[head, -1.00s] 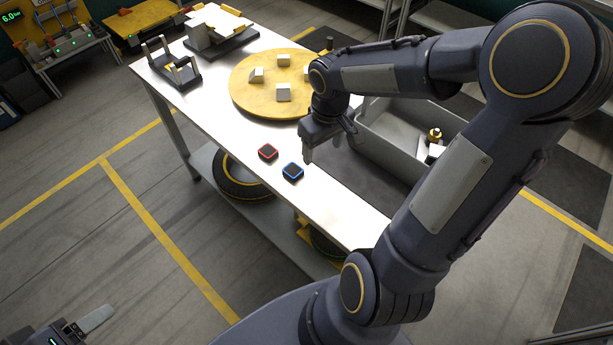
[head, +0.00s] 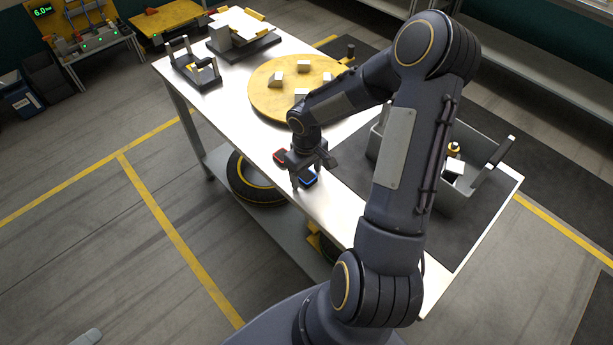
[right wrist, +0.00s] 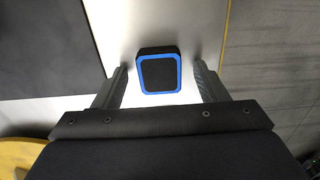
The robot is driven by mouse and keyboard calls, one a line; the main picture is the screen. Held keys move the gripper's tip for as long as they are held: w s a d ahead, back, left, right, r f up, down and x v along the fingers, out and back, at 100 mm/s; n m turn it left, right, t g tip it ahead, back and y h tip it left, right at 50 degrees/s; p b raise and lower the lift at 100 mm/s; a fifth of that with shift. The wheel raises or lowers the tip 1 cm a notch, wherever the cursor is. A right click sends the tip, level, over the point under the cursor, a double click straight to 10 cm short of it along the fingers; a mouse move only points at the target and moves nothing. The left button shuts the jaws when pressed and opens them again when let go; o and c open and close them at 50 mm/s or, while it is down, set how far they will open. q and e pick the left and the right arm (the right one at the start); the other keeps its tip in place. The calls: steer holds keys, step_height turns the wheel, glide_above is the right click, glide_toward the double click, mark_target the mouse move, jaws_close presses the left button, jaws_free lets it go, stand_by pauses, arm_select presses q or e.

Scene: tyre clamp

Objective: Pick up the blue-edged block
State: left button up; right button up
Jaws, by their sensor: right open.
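The blue-edged block (head: 309,180) is a small dark block with a blue rim, lying flat on the white table (head: 349,208). It is partly hidden by my right gripper (head: 308,186) in the head view. In the right wrist view the block (right wrist: 159,72) lies between the two open fingers of the gripper (right wrist: 160,82), apart from both. The red-edged block (head: 280,156) sits just left of the gripper on the table. A small grey piece of my left gripper (head: 86,337) may show at the bottom left of the head view.
A round yellow board (head: 262,100) with several light blocks stands behind the gripper. A grey bin (head: 458,200) with items is to the right. A dark stand (head: 190,72) and a fixture (head: 262,46) are at the table's far end. The table's left edge is close to the blocks.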

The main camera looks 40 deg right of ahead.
steer(key=c, duration=1.1)
steer(key=shift+o, duration=0.2)
steer(key=shift+r, duration=0.15)
